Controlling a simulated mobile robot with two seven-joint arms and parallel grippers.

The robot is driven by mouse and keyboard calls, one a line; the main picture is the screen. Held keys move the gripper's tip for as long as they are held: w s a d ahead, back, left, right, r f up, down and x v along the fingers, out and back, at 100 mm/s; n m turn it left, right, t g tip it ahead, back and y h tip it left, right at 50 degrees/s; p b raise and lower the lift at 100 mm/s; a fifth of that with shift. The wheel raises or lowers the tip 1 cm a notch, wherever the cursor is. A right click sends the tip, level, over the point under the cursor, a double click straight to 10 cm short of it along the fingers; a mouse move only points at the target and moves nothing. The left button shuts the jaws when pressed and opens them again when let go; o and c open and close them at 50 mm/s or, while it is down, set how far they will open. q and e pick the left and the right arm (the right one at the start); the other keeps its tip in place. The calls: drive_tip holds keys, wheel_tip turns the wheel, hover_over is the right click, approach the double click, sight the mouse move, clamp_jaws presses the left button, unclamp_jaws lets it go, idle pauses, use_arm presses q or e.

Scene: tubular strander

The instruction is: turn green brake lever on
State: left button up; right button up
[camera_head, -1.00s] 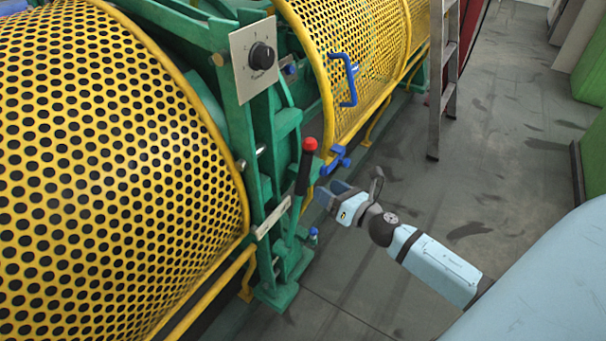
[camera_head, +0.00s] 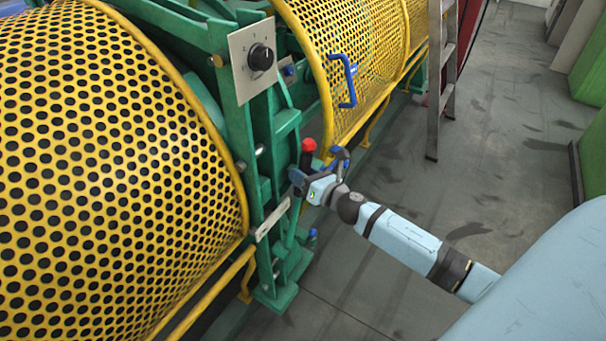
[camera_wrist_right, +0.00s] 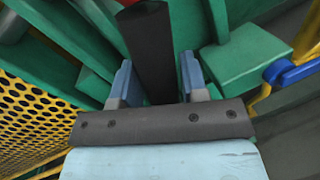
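The brake lever has a red knob (camera_head: 309,145) and a black grip (camera_head: 306,159), and stands upright against the green frame of the machine. My right gripper (camera_head: 299,178) is at the black grip, below the knob, and hides its lower part in the head view. In the right wrist view the black handle (camera_wrist_right: 152,45) runs between the two blue fingers of the right gripper (camera_wrist_right: 155,65). Gaps show beside the handle, so the fingers look open around it. The knob is out of the wrist view. My left gripper is not in view.
A plate with a black dial (camera_head: 261,58) sits above the lever. Yellow perforated guards (camera_head: 110,180) flank the green frame. A ladder (camera_head: 438,90) stands behind. Grey floor lies open at right.

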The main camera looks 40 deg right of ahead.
clamp_jaws()
drive_tip(key=s+a+n, duration=0.1)
drive_tip(key=a, duration=0.2)
drive_tip(key=s+a+r+n, duration=0.1)
drive_tip(key=a+n, duration=0.1)
drive_tip(key=a, duration=0.1)
drive_tip(key=s+a+n+b, duration=0.1)
drive_tip(key=s+a, duration=0.1)
drive_tip(key=a, duration=0.2)
drive_tip(key=shift+s+r+n+t+y, duration=0.1)
drive_tip(key=shift+r+n+t+y, duration=0.1)
drive_tip(key=shift+n+t+y, duration=0.2)
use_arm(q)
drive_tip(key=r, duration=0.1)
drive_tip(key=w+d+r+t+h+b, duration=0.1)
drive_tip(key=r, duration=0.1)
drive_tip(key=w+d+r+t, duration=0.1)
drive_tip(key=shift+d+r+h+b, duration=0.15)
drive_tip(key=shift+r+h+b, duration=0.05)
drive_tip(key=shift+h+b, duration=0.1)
use_arm(e)
drive_tip(key=s+a+f+n, duration=0.1)
drive_tip(key=s+a+n, duration=0.2)
drive_tip(key=a, duration=0.4)
drive_tip(key=shift+a+f+n+y, duration=0.3)
drive_tip(key=shift+f+n+y, duration=0.1)
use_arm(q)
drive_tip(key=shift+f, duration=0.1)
use_arm(e)
drive_tip(key=shift+s, duration=0.15)
